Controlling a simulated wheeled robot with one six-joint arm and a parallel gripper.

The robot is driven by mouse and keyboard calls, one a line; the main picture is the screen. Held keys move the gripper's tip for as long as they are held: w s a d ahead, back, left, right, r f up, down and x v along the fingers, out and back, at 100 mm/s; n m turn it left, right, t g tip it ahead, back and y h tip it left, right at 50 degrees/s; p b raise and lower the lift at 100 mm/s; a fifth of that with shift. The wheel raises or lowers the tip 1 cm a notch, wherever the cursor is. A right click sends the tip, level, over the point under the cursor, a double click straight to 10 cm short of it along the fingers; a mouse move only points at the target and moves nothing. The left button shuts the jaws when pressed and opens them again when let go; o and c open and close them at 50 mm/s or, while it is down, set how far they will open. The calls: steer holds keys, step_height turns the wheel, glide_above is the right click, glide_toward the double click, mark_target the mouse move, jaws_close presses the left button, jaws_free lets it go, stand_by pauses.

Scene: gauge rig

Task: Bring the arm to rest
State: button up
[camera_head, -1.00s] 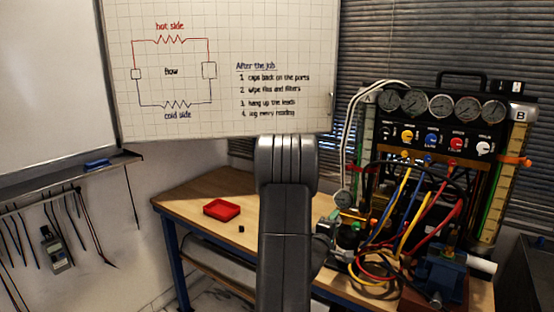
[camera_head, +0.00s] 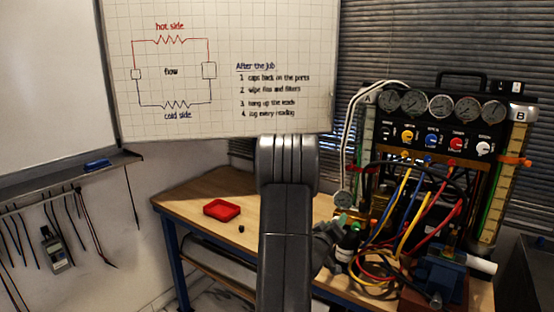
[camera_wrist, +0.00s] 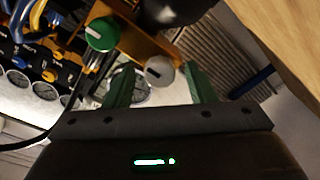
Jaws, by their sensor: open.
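My gripper (camera_wrist: 159,82) shows in the wrist view with its two green fingers apart and nothing held between them. A round grey knob (camera_wrist: 160,71) and part of a dial gauge (camera_wrist: 130,84) appear in the gap beyond the fingers. I cannot tell how far off they are. A green knob (camera_wrist: 102,34) sits on the brass-coloured block to the left. In the head view my arm stands upright in the middle, in front of the bench. The gripper's fingers cannot be made out there.
The gauge rig (camera_head: 445,125) stands on the bench at right, with coloured hoses (camera_head: 400,225) looping in front. A blue vise (camera_head: 440,275) is at the front right. A red tray (camera_head: 221,210) and a small black piece (camera_head: 241,229) lie on the bench's clearer left part.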

steer(key=shift+s+a+m+p, duration=0.1)
steer(key=shift+s+a+m, duration=0.25)
steer(key=shift+s+m, duration=0.4)
steer(key=shift+s+a+m+p, duration=0.15)
steer(key=shift+s+a+m, duration=0.3)
steer(key=shift+m, duration=0.45)
steer(key=shift+s+a+m+p, duration=0.1)
steer(key=shift+s+a+m, duration=0.15)
steer(key=shift+s+m, duration=0.55)
steer(key=shift+w+r, duration=0.1)
steer(key=shift+w, duration=0.05)
